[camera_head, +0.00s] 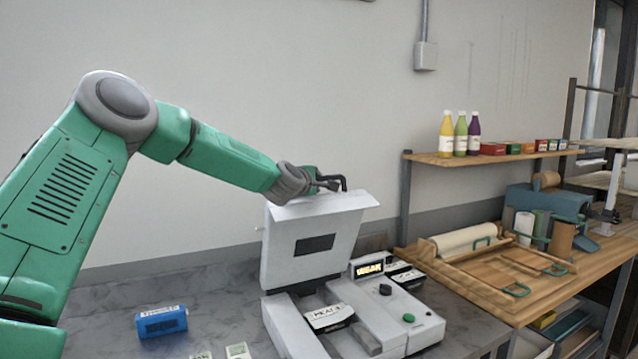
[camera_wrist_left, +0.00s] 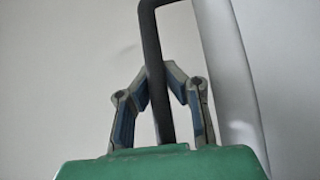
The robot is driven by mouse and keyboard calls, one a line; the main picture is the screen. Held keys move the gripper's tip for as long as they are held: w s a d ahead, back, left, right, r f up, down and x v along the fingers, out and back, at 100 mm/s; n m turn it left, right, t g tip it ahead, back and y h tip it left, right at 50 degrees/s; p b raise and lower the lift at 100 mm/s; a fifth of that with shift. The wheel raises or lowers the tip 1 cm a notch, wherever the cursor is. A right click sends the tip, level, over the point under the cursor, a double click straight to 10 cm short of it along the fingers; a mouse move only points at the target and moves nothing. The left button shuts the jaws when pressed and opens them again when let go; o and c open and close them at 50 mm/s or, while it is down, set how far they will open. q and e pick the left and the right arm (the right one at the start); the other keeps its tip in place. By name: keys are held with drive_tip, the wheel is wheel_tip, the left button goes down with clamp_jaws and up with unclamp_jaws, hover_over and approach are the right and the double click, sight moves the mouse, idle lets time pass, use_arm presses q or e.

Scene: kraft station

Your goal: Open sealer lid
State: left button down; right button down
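The white sealer (camera_head: 385,325) stands on the grey counter. Its lid (camera_head: 290,248) is raised, standing steeply above the base with its inner face and a dark rectangle showing. A dark handle (camera_head: 344,183) sits at the lid's top edge. My left gripper (camera_head: 328,184) is at this handle. In the left wrist view the fingertips (camera_wrist_left: 160,75) close in on both sides of the dark handle bar (camera_wrist_left: 152,50), and the pale lid edge (camera_wrist_left: 230,70) is to the right. My right gripper is in neither view.
A blue labelled pack (camera_head: 161,322) lies on the counter left of the sealer. A wooden bench (camera_head: 480,285) with a paper roll (camera_head: 468,241) is at right. Bottles (camera_head: 460,135) and small boxes stand on a shelf (camera_head: 440,159). The counter's left back is clear.

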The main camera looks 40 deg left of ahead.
use_arm(q)
drive_tip(key=shift+r, duration=0.1)
drive_tip(key=c, duration=1.5)
unclamp_jaws()
drive_tip(key=shift+c, duration=0.2)
drive_tip(key=shift+s+d, duration=0.15)
drive_tip(key=v, duration=1.2)
